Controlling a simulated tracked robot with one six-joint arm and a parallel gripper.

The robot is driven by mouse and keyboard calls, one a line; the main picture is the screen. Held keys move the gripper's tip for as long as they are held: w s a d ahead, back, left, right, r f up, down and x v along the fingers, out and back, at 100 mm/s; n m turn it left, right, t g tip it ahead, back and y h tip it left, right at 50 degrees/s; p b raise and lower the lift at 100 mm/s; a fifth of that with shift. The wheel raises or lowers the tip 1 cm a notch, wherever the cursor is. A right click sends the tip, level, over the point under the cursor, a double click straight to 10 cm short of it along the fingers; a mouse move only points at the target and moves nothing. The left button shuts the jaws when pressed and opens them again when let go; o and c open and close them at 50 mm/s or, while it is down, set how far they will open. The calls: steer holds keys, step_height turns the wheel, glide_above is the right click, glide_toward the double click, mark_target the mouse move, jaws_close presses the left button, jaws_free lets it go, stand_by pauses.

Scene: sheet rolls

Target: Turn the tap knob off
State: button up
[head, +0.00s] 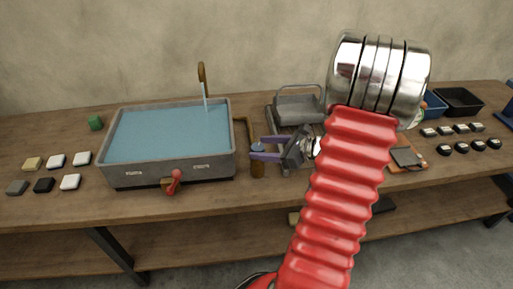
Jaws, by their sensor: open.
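A grey sink (170,170) full of blue water stands on the wooden bench at the left. A brown curved tap (202,75) rises behind it, with a pale stream running down into the water. A red knob (175,177) with a lever sits on a small brown block at the sink's front. My gripper (254,148), with purple fingers, is open to the right of the sink and points left, well apart from the red knob.
A grey metal tray (298,108) stands behind my gripper. Dark bins (459,101) and several small pieces are at the right. Bare bench lies in front of the sink.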

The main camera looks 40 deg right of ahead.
steer(key=shift+x, duration=1.4)
steer(key=c, duration=1)
